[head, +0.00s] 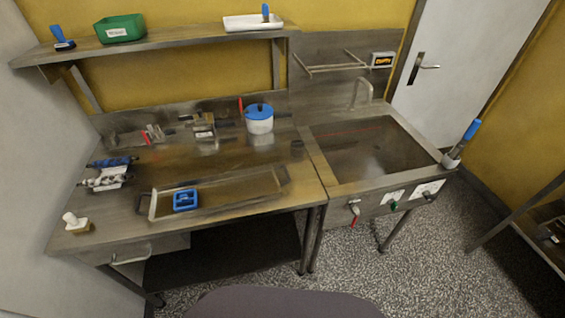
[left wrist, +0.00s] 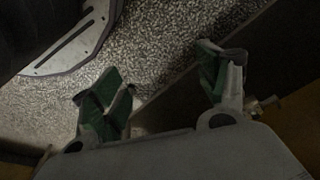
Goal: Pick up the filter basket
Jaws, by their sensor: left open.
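A blue square frame (head: 185,200) lies on the long shallow metal tray (head: 235,192) on the steel worktable; it may be the filter basket, but I cannot tell for sure at this size. No gripper shows in the head view. In the left wrist view my left gripper (left wrist: 160,92) is open, its green-padded fingers wide apart with nothing between them. Speckled floor shows behind it, so it is away from the blue frame. My right gripper is in neither view.
The steel worktable (head: 130,225) also holds a white pot with a blue lid (head: 259,118), a white fitting (head: 75,222) and blue-handled tools (head: 110,163). A sink (head: 370,150) adjoins on the right. A shelf (head: 180,40) overhangs the back. Speckled floor (head: 440,270) is open at right.

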